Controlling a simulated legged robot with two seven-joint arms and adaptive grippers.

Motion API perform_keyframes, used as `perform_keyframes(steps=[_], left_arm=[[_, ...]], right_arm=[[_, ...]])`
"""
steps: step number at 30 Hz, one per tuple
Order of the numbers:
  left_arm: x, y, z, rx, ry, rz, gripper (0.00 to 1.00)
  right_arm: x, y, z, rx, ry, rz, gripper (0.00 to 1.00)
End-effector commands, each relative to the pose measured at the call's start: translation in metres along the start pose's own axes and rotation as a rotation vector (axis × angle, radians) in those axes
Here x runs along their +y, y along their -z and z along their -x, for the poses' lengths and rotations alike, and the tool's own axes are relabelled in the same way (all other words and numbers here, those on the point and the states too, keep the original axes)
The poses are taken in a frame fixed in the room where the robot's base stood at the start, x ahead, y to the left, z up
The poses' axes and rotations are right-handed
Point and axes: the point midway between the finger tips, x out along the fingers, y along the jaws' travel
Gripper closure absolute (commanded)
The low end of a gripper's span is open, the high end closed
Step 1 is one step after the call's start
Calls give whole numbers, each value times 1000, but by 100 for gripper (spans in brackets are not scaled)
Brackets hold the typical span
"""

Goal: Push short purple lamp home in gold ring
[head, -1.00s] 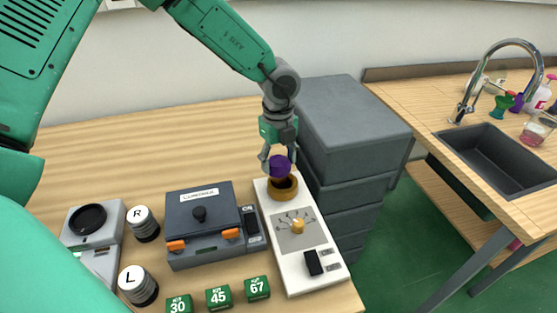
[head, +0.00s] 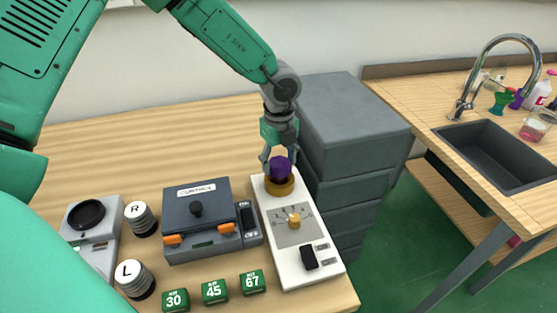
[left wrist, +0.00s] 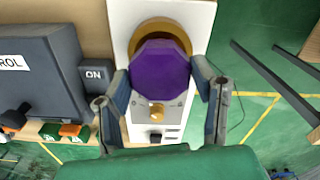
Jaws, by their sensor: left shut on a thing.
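The short purple lamp (head: 280,168) is at the gold ring (head: 279,186) on the white panel (head: 297,235). In the left wrist view the purple lamp (left wrist: 160,68) covers most of the gold ring (left wrist: 160,27), whose far rim shows beyond it. My left gripper (head: 280,165) comes down from above and is shut on the lamp, with a finger on either side of it in the left wrist view (left wrist: 160,80). How deep the lamp sits in the ring is hidden. My right gripper is not in view.
A dark control box (head: 200,222) stands left of the panel. Grey drawers (head: 352,130) stand behind and to the right.

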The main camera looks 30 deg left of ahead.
Motion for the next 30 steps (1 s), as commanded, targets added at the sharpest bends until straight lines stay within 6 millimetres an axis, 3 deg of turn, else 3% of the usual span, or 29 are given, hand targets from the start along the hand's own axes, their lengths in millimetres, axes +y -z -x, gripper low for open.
perform_keyframes(steps=[4, 5, 30], left_arm=[[0, 1, -2, 3, 3, -1, 77], [0, 0, -2, 4, 4, -1, 81], [0, 0, -13, 6, 5, -2, 82]], right_arm=[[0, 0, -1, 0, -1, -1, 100], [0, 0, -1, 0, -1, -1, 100], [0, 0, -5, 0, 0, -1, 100]])
